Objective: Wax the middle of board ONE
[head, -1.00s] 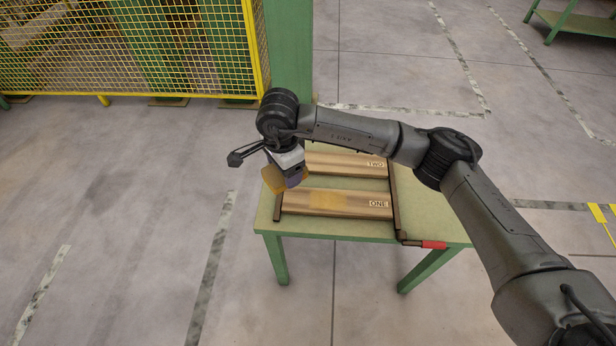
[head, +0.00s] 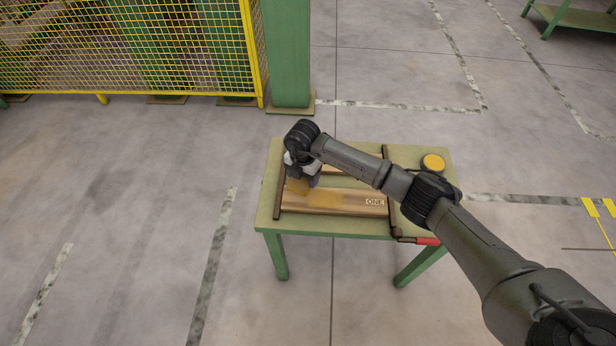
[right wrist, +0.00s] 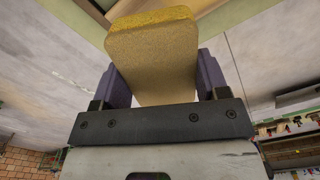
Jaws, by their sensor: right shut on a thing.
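Board ONE (head: 352,207), a brown wooden plank with its label at the right end, lies on the green table (head: 262,218). A yellowish patch (head: 325,199) shows on its middle. My right gripper (head: 300,180) is over the board's left end, shut on a tan sponge (right wrist: 152,65) with a yellow far edge. The sponge (head: 297,187) is low at the board; whether it touches is unclear. Board TWO (head: 343,171) lies behind, mostly hidden by my right arm. My left gripper is out of view.
A round tin of yellow wax (head: 433,162) stands at the table's back right. Dark rails (head: 278,198) run along both ends of the boards. A red-handled tool (head: 425,241) lies at the front right edge. A yellow mesh fence (head: 130,45) stands behind left.

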